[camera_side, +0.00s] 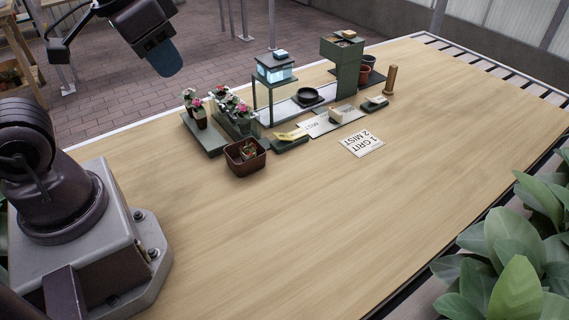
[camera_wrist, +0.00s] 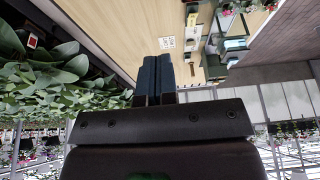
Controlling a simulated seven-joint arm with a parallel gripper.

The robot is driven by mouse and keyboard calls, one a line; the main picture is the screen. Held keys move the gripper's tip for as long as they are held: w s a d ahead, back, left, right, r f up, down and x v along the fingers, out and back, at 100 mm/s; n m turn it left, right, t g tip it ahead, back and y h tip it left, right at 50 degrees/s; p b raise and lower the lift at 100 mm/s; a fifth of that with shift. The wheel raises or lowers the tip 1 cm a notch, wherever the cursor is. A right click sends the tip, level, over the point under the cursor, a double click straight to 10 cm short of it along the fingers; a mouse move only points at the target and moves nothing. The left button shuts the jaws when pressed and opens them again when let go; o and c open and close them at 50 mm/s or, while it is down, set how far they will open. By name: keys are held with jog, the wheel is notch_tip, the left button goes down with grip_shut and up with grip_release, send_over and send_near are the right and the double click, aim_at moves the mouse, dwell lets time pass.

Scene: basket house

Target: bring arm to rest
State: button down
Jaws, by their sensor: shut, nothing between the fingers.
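My gripper (camera_wrist: 155,78) shows in the wrist view with its two dark fingers close together and nothing between them. In the side view my gripper (camera_side: 166,60) is raised at the upper left, well above and apart from the wooden table (camera_side: 290,230). It touches nothing there. My arm's base stands on the left end of the table.
A brown basket (camera_side: 245,157), potted flowers (camera_side: 196,108), a dark green stand (camera_side: 343,65), a lit blue box (camera_side: 275,68), a black dish (camera_side: 307,96) and a printed card (camera_side: 361,143) are grouped toward the back. Leafy plants (camera_side: 515,260) border the right front. The table's front is clear.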

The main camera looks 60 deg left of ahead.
jog(key=shift+s+d+r+t, duration=0.15)
jog(key=shift+s+r+t, duration=0.2)
jog(key=shift+r, duration=0.2)
jog(key=shift+s+d+r+t, duration=0.1)
jog(key=shift+s+r+t, duration=0.1)
jog(key=shift+r+t, duration=0.25)
